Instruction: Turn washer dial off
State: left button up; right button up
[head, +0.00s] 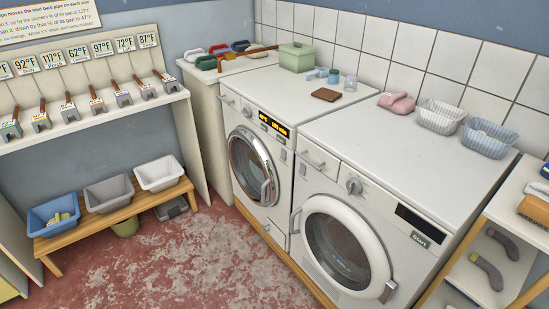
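Two white front-loading machines stand side by side against the tiled wall; I cannot tell for sure which one is the washer. The left machine (233,123) has a lit amber display (275,125) with a temperature and a time in minutes, and a small round dial (248,110) left of it. The right machine (325,182) has a grey dial (354,186) left of a dark display (418,222); its pointer setting is too small to read. A small label (420,239) sits below that display. Both round doors look shut. Neither gripper is in view.
A green box (297,57), brown wallet (326,95), pink slippers (396,103) and two baskets (440,116) sit on top of the machines. A wooden bench (115,214) with bins stands left, a shelf (500,235) right. The red floor (185,265) in front is clear.

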aim_at(246, 111)
jog(key=i+j+z, duration=0.25)
jog(key=j, duration=0.4)
jog(key=j+z, duration=0.25)
jog(key=j, duration=0.45)
jog(key=i+j+z, duration=0.1)
jog(key=j+z, duration=0.2)
jog(key=j, duration=0.4)
